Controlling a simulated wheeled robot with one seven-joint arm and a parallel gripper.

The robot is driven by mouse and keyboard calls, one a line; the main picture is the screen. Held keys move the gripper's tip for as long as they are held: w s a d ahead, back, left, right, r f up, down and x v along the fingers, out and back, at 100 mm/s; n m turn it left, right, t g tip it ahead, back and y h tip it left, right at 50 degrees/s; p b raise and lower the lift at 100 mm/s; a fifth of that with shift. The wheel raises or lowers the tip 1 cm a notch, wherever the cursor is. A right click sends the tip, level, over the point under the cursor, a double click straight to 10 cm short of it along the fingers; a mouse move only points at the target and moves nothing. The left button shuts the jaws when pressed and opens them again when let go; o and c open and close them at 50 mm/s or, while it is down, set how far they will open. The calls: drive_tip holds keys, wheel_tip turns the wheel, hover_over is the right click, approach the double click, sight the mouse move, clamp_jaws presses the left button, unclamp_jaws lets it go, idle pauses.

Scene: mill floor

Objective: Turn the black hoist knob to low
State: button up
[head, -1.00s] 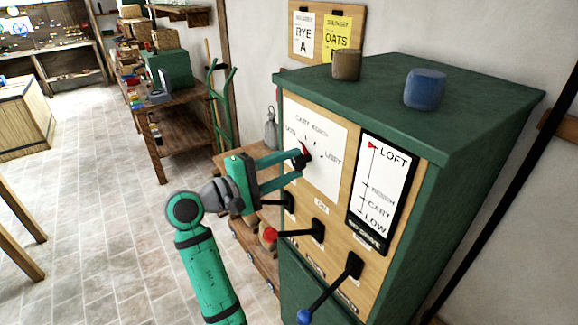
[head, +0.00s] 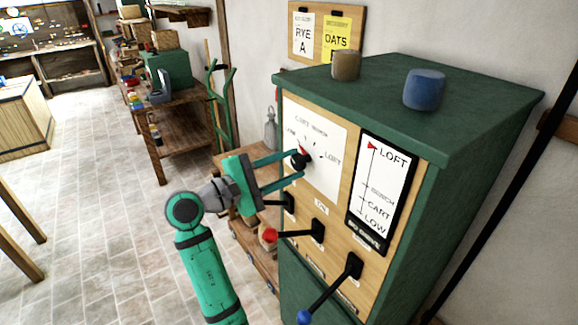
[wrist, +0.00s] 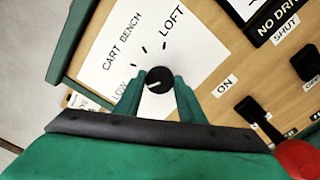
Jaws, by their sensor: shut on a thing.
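The black hoist knob (head: 300,160) is on a white dial plate on the front of the green cabinet. The dial reads low, cart, bench and loft. In the wrist view the knob (wrist: 160,80) sits between my fingertips, and its pale mark points left and slightly down, toward the LOW label (wrist: 120,90). My gripper (head: 298,166) is shut on the knob, a finger on each side; it also shows in the wrist view (wrist: 160,88). A position scale (head: 382,190) beside the dial has its red marker at LOFT.
Levers stand below the dial, one with a red ball (head: 269,236) close under my gripper and one with a blue ball (head: 304,317). A brown cup (head: 346,65) and a blue cup (head: 424,90) stand on the cabinet top.

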drive_tip(key=o, duration=1)
drive_tip(key=shift+o, duration=0.2)
drive_tip(key=v, duration=1)
drive_tip(key=shift+s+a, duration=0.2)
drive_tip(key=shift+a, duration=0.1)
